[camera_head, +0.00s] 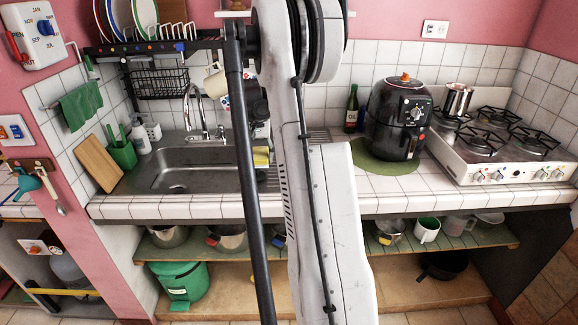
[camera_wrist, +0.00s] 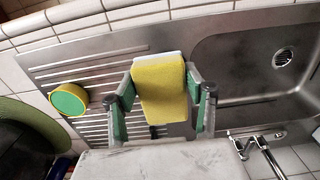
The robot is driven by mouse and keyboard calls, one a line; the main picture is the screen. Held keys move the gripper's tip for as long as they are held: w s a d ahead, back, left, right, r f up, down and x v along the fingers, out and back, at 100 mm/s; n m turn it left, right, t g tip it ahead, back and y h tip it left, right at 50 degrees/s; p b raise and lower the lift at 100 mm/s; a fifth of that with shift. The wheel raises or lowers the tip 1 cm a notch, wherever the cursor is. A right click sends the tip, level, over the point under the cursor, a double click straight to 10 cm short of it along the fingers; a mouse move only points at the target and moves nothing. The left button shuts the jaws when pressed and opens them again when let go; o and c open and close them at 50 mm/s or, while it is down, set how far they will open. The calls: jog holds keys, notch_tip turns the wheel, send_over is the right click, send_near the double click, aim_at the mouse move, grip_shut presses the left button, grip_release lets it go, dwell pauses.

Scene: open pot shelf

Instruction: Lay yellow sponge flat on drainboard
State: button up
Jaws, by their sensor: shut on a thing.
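The yellow sponge (camera_wrist: 160,92) is between the two fingers of my gripper (camera_wrist: 160,105) in the wrist view, with a pale layer along its far edge. My gripper is shut on it. The ribbed metal drainboard (camera_wrist: 95,62) lies below and around the sponge in that view; I cannot tell whether they touch. In the head view, the sponge (camera_head: 261,158) shows as a small yellow patch right of the sink, and my arm hides most of the gripper and the drainboard.
The sink basin (camera_wrist: 240,60) is right of the sponge in the wrist view, with the faucet (camera_wrist: 262,150) below it. A round yellow-green item (camera_wrist: 68,100) stands at the drainboard's left side. The black air fryer (camera_head: 397,117) stands right of my arm on the counter.

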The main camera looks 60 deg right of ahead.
jog(key=s+d+f, duration=0.1)
jog(key=d, duration=0.1)
jog(key=s+d+f, duration=0.1)
jog(key=d+f, duration=0.1)
jog(key=s+d+f+p, duration=0.1)
jog(key=d, duration=0.2)
jog(key=shift+s+d+f, duration=0.1)
jog(key=shift+s+f, duration=0.2)
jog(key=shift+f, duration=0.05)
jog(key=shift+f+p, duration=0.35)
jog(key=shift+f, duration=1.75)
jog(key=shift+f, duration=0.1)
jog(key=o, duration=1.1)
jog(key=shift+r, duration=0.2)
notch_tip(320, 180, up, 12)
jog(key=b, duration=0.1)
